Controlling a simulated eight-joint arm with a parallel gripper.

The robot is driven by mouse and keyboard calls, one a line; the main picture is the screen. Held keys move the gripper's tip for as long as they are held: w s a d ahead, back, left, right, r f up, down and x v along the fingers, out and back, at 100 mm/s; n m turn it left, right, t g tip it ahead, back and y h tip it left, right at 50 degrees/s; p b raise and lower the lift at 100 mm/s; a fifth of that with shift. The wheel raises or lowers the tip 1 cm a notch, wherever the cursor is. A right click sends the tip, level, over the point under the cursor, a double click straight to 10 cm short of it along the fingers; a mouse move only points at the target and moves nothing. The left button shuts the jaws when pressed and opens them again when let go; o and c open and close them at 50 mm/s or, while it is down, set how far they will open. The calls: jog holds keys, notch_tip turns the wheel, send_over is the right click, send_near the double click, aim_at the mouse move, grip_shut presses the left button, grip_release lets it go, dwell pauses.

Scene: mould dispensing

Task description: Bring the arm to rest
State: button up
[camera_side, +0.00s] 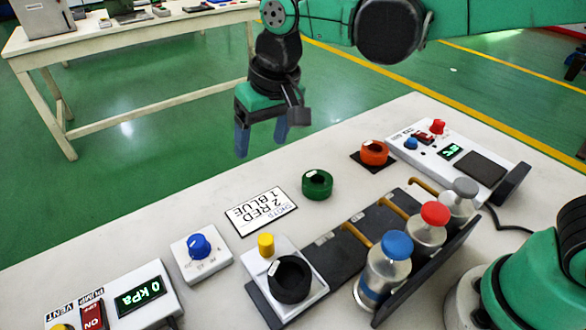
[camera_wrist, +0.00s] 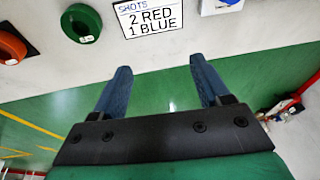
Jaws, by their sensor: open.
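My gripper (camera_side: 262,145) hangs in the air beyond the far edge of the white table (camera_side: 345,128), its two blue fingers apart and empty. In the wrist view the open fingers (camera_wrist: 160,66) stand over the green floor near the table edge, with nothing between them. The card (camera_side: 261,211) reading "SHOTS 2 RED 1 BLUE" lies on the table. A green ring-shaped mould (camera_side: 317,185) sits beside it, and an orange mould (camera_side: 374,153) rests on a dark pad. A black mould (camera_side: 289,280) sits on a white unit.
Bottles with blue (camera_side: 397,246), red (camera_side: 435,213) and grey (camera_side: 465,187) caps stand in a dark rack. A blue-knob box (camera_side: 201,254), a pump unit (camera_side: 140,296) reading 0 kPa and a scale-like device (camera_side: 449,158) are on the table. Space around my gripper is clear.

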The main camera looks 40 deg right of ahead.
jog(key=s+d+t, duration=0.2)
jog(key=s+d, duration=0.2)
jog(key=d, duration=0.3)
jog(key=s+d+f+t+h, duration=0.1)
jog(key=s+d+t, duration=0.1)
jog(key=s+d, duration=0.2)
jog(key=d, duration=0.3)
jog(key=shift+s+d+f+t, duration=0.15)
jog(key=shift+s+d+t, duration=0.1)
jog(key=shift+d+t, duration=0.1)
